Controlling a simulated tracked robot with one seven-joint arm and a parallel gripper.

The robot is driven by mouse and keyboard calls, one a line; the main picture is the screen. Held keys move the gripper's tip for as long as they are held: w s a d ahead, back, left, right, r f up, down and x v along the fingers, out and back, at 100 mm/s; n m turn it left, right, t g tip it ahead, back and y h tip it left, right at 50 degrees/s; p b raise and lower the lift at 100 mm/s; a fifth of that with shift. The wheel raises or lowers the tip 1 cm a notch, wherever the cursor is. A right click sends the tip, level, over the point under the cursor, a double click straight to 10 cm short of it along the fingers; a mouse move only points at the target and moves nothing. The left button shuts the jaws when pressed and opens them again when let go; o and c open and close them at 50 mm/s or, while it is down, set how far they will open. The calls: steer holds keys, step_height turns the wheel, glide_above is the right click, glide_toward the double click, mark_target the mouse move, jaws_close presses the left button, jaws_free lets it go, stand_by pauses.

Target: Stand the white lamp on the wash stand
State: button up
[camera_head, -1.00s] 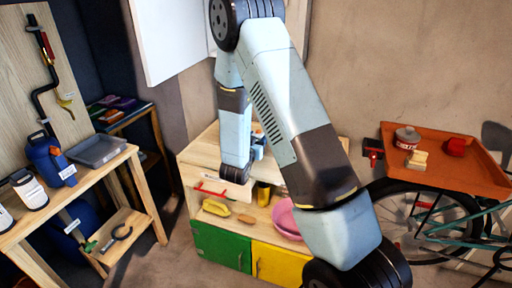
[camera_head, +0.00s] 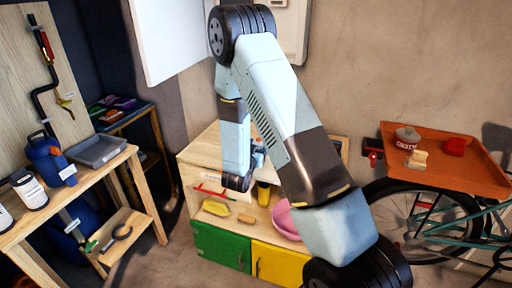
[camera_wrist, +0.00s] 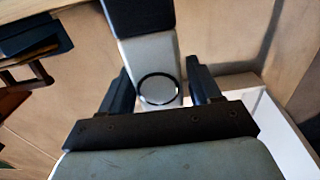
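In the wrist view, a white object with a black upper part and a black ring, which looks like the white lamp (camera_wrist: 150,52), sits between the two dark fingers of my gripper (camera_wrist: 161,88). In the head view, my forearm largely hides the gripper and I cannot make out the lamp. The wooden cabinet with green and yellow doors (camera_head: 222,247), which may be the wash stand, stands below and behind my arm.
The cabinet shelf holds a yellow item (camera_head: 216,208) and a pink basin (camera_head: 287,219). A bench (camera_head: 103,166) with a blue jug (camera_head: 48,158) and a grey tray (camera_head: 97,150) is at left. An orange tray (camera_head: 465,176) stands above a bicycle at right.

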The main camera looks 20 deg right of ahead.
steer(key=shift+o, duration=0.9)
steer(key=shift+r, duration=0.1)
steer(key=v, duration=1.2)
steer(key=w+a+r+g+y, duration=0.15)
steer(key=w+r+y, duration=0.25)
steer(key=r+y, duration=0.4)
steer(key=s+r+n+g+y, duration=0.25)
steer(key=s+r, duration=0.25)
steer(key=r, duration=0.7)
steer(key=s+d+r+n+g, duration=0.1)
steer(key=s+d+r, duration=0.1)
steer(key=s, duration=0.6)
steer(key=s+d+r+n+g, duration=0.2)
steer(key=s+d+r, duration=0.1)
steer(key=s, duration=0.6)
steer(key=s+d+r+n+g, duration=0.1)
steer(key=s+d+r+g, duration=0.1)
steer(key=s, duration=0.7)
steer(key=shift+s+d+r+n, duration=0.2)
steer(key=shift+d+r+n, duration=0.2)
steer(key=shift+r, duration=0.5)
